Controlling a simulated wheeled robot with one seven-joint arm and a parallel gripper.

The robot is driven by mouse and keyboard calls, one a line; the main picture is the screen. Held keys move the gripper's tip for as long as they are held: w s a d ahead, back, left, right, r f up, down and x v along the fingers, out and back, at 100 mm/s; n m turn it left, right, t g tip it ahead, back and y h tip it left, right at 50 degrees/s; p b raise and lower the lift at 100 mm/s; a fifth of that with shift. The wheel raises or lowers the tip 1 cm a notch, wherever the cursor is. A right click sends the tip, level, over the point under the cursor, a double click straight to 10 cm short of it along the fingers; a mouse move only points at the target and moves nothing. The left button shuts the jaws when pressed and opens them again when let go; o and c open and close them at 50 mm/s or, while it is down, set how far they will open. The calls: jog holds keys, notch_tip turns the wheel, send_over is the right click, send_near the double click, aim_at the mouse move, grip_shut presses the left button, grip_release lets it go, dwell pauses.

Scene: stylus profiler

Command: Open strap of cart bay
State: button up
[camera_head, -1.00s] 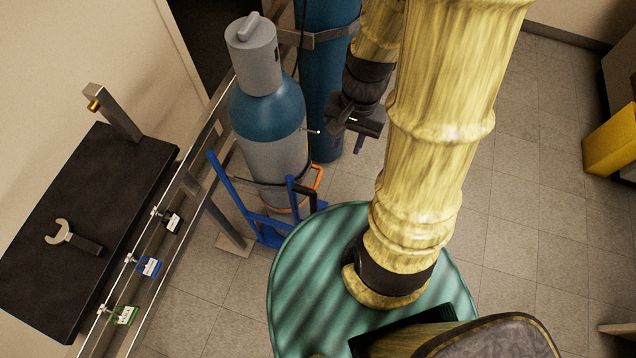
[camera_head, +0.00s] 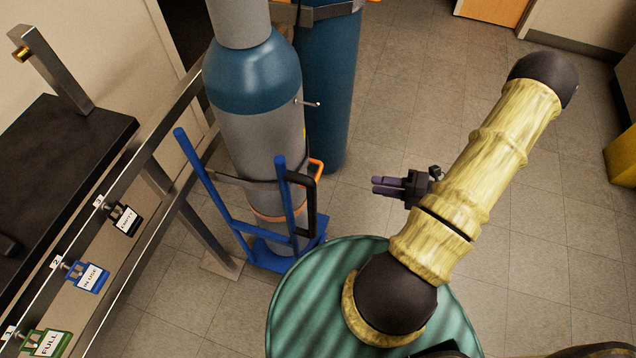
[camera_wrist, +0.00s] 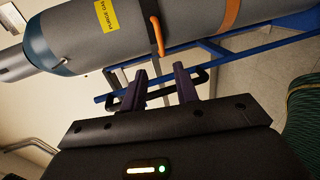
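A grey cylinder with a blue shoulder (camera_head: 258,130) stands upright in a blue cart (camera_head: 286,205). A dark strap (camera_head: 232,182) crosses its front, with an orange loop (camera_head: 317,167) at its right side. My gripper (camera_head: 378,187) is right of the cart, its purple fingers pointing left, apart from the strap and loop. In the wrist view the fingers (camera_wrist: 160,88) are spread and empty. The orange loop (camera_wrist: 158,38) shows just beyond them, and the cart's black handle (camera_wrist: 200,76) lies close by the fingertips. Whether the fingers touch the handle I cannot tell.
A second blue cylinder (camera_head: 331,90) stands behind, held by a grey bracket (camera_head: 312,14). A rail with hanging tags (camera_head: 91,277) and a black bench (camera_head: 62,150) are at the left. Open tiled floor (camera_head: 540,230) lies to the right.

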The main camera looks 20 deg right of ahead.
aim_at(318, 174)
dwell(0.3)
jog(key=x, duration=1.7)
jog(key=shift+w+a, duration=0.15)
jog(key=shift+a, duration=0.05)
grip_shut()
